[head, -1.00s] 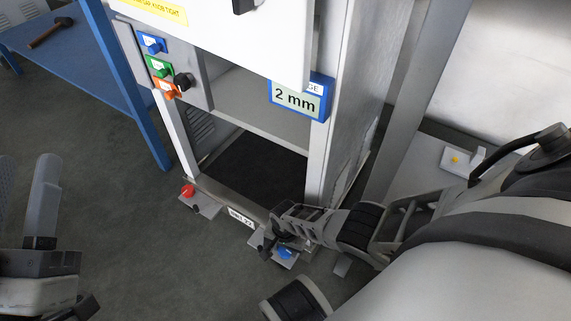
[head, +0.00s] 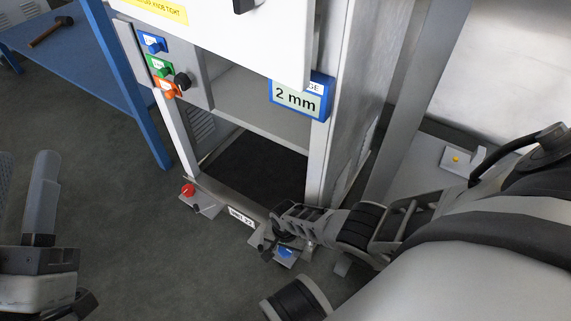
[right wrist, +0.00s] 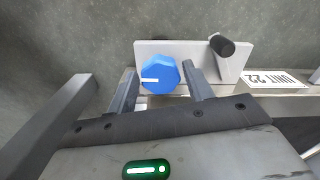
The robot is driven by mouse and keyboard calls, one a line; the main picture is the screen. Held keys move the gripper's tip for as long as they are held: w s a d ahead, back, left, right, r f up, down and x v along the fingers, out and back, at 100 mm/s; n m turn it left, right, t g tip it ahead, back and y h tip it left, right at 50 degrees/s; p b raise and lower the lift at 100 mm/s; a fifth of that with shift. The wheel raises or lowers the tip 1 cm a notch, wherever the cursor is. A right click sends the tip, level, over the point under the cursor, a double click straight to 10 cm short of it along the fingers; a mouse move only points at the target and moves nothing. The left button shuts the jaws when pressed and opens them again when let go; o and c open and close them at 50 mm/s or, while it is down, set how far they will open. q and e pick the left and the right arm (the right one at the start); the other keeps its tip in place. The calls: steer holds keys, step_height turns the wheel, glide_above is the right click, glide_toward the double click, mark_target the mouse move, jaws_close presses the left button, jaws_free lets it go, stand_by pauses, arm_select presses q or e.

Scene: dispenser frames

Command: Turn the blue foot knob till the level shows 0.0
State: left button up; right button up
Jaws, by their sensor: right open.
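The blue foot knob (head: 286,252) sits low at the cabinet's near corner, partly covered by my right gripper (head: 282,240). In the right wrist view the blue knob (right wrist: 160,76) is faceted, with a white mark pointing left. It lies between the two spread fingers of my right gripper (right wrist: 158,70), with a narrow gap seeming to show on the right; contact is unclear. A blue-framed display (head: 298,97) on the cabinet reads "2 mm"; its label is partly hidden. My left gripper (head: 26,165) is empty at the left edge, its fingers apart.
A red foot knob (head: 188,189) is at the cabinet's other front corner. A dark lever (right wrist: 222,45) stands beside the blue knob. A blue bench (head: 75,70) holds a hammer. Floor at left is clear.

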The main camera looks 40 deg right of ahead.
steer(key=shift+r, duration=0.3)
step_height(320, 180, up, 5)
steer(key=p, duration=0.5)
arm_select(q)
step_height(320, 180, down, 11)
steer(key=s+a+n+g+y+p, duration=0.1)
steer(key=s+n+g+y+p, duration=0.1)
steer(key=g+y+p, duration=0.4)
steer(key=shift+s+a+f+n+g+y+p, duration=0.25)
steer(key=shift+n+g+p, duration=0.55)
steer(key=shift+p, duration=0.45)
arm_select(e)
step_height(320, 180, up, 10)
arm_select(q)
steer(key=shift+r, duration=0.1)
arm_select(e)
steer(key=shift+r, duration=0.15)
